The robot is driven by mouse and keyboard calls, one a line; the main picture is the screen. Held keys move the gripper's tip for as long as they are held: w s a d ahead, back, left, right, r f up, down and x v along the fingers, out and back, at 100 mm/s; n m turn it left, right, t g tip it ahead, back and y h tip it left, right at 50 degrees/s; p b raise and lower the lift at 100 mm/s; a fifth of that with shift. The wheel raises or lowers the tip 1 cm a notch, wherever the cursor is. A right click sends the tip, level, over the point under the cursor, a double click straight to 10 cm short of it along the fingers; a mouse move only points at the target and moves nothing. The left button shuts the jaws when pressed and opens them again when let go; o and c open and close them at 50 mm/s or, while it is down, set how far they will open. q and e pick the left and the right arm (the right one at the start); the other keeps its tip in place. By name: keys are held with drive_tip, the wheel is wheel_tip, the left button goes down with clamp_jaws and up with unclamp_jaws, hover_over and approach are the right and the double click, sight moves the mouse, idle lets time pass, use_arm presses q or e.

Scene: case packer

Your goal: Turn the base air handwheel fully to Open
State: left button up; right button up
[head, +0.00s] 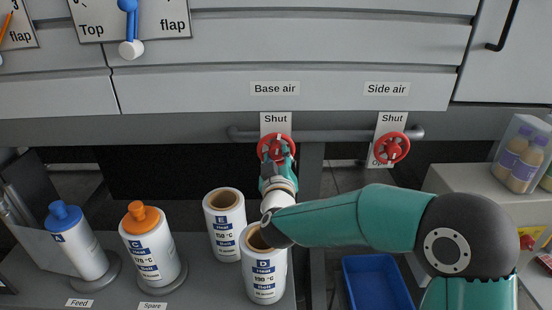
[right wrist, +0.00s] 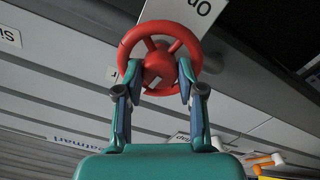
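The red base air handwheel (head: 264,141) sits on the pipe under the "Base air" label (head: 274,88), in front of a plate reading "Shut" (head: 276,121) at its top. The plate's lower part is hidden by my right arm. My right gripper (head: 279,163) reaches the wheel from below. In the right wrist view the wheel (right wrist: 160,30) faces me, and the fingers of my gripper (right wrist: 159,75) stand apart at its lower rim, one on each side of the hub. I cannot tell whether they touch it. My left gripper is out of view.
The side air handwheel (head: 392,148), also red, is to the right on the same pipe (head: 340,135). Several bottles and rolls, including roll D (head: 264,278) and roll E (head: 225,236), stand on the shelf below, close to my right arm. A blue bin (head: 377,283) is lower right.

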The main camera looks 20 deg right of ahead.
drive_tip(key=c, duration=0.5)
